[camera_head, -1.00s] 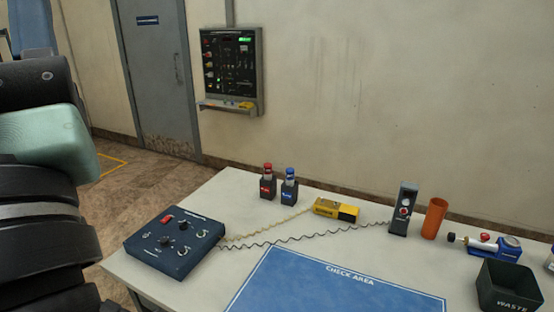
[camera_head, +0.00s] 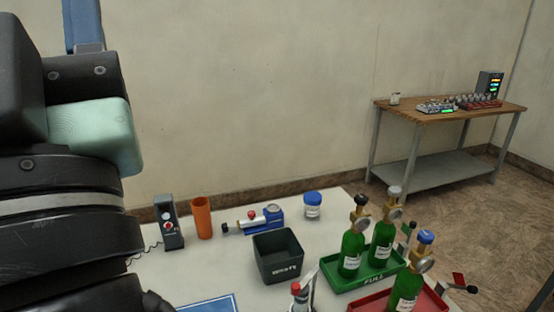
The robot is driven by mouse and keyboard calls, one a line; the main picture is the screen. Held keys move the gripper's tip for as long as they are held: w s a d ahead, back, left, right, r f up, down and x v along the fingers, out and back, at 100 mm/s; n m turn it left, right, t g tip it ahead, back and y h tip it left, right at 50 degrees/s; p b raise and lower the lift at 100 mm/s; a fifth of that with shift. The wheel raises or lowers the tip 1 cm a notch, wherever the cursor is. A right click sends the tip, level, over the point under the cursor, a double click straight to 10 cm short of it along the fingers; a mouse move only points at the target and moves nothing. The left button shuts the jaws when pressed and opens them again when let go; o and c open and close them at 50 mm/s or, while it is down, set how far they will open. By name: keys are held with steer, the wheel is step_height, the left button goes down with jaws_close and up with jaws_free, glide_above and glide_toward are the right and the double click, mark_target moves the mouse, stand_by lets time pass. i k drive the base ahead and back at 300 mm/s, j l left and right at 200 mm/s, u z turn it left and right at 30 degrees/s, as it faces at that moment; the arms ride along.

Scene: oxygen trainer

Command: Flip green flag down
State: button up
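A small green flag (camera_head: 406,229) stands raised on a bracket at the right end of the green tray (camera_head: 340,286), partly hidden behind a green cylinder (camera_head: 384,243). The tray is marked FULL and holds this cylinder and another green cylinder (camera_head: 352,252), both upright with gauges. A red flag (camera_head: 459,281) sits on an arm beside the red tray (camera_head: 428,299), which holds a third green cylinder (camera_head: 406,290). My arm's dark links fill the left side. My gripper is not in view.
A black waste bin (camera_head: 278,257), orange tube (camera_head: 202,218), grey device (camera_head: 168,222), blue-and-white tool (camera_head: 255,220) and blue-lidded jar (camera_head: 312,205) stand on the white table. A red-topped item (camera_head: 300,294) is near the front. A wooden bench (camera_head: 450,107) stands behind at right.

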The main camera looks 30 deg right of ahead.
mark_target(407, 230)
steer(key=i+z, duration=0.15)
steer(key=z, duration=0.25)
steer(key=i+l+z, duration=0.1)
steer(key=z, duration=0.35)
steer(key=i+z, duration=0.15)
steer(key=z, duration=0.25)
steer(key=i+j+z, duration=0.1)
steer(key=z, duration=0.3)
steer(key=i+j+z, duration=0.25)
steer(key=i+j, duration=0.2)
steer(key=i, duration=0.25)
steer(key=i+j+z, duration=0.3)
steer(key=i+j, duration=0.25)
steer(key=i, duration=0.1)
